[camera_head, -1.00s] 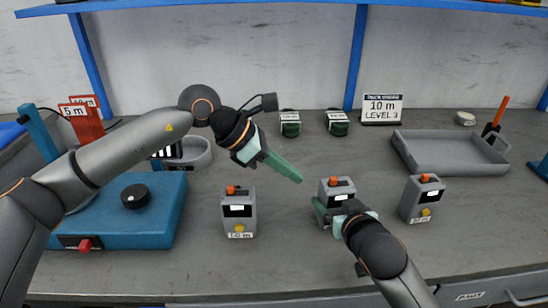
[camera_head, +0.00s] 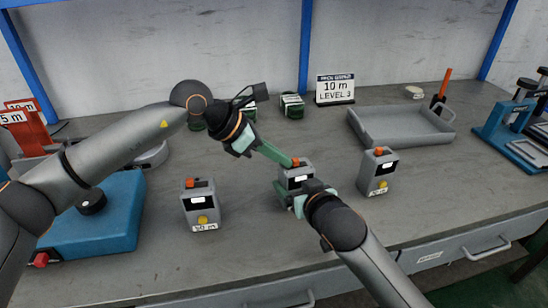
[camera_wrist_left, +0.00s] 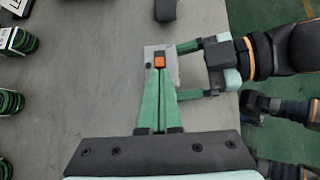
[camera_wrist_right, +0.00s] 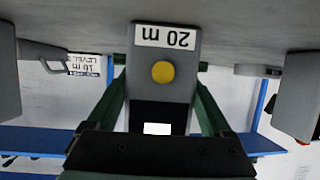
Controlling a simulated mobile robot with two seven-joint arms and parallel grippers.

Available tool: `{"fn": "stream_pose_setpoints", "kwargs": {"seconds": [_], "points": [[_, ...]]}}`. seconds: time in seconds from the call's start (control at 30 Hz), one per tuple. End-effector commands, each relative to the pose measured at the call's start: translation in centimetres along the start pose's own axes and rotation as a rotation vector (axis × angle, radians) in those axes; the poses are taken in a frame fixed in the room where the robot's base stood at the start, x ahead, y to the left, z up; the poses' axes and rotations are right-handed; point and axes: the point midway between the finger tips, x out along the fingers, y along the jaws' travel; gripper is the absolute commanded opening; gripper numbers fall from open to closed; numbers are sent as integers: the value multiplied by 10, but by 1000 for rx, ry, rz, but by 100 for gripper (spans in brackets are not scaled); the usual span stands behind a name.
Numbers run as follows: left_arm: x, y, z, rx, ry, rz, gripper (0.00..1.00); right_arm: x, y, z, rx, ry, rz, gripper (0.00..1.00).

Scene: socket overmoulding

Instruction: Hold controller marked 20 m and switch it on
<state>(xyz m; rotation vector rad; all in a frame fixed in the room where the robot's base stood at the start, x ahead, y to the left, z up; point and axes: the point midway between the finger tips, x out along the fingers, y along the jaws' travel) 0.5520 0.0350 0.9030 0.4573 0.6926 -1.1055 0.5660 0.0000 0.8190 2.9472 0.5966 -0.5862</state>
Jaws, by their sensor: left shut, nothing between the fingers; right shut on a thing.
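The grey controller marked 20 m (camera_wrist_right: 165,37) has a yellow button (camera_wrist_right: 163,72) and a small lit screen; in the head view it stands mid-bench (camera_head: 297,176). My right gripper (camera_head: 291,194) is shut on its sides; in the right wrist view the fingers (camera_wrist_right: 160,95) flank it. An orange switch (camera_wrist_left: 159,62) is on the controller's top. My left gripper (camera_head: 291,162) is shut and empty, its tips at the switch. In the left wrist view the closed tips (camera_wrist_left: 159,73) lie right beside the orange switch; I cannot tell whether they touch.
Other controllers stand left (camera_head: 202,206) and right (camera_head: 377,172) of the held one. A grey tray (camera_head: 400,140), a 10 m LEVEL 3 sign (camera_head: 335,90) and green coils (camera_head: 292,106) are behind. A blue machine (camera_head: 110,225) is at left. The front bench is largely clear.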

Motion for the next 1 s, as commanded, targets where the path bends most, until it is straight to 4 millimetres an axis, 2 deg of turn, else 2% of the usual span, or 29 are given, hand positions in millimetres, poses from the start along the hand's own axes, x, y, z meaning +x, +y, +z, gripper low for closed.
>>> {"fn": "stream_pose_setpoints", "kwargs": {"seconds": [0.13, 0.57, 0.67, 0.8, 1.0], "points": [[11, -1, 12, 2, -2, -1, 0, 0, -1, 1, -2, -2, -1, 22], [7, -1, 8, 2, -3, -1, 0, 0, -3, 1, -2, -1, -6, 22], [-2, 0, -2, 0, -2, 0, 0, 0, -2, 1, -1, -1, -5, 22], [-24, 1, -20, 1, 0, 5, 0, 0, -2, 1, -1, -2, -3, 22], [-72, 1, -17, 2, -1, 5, 0, 0, -1, 1, 0, -2, -2, 22]]}}
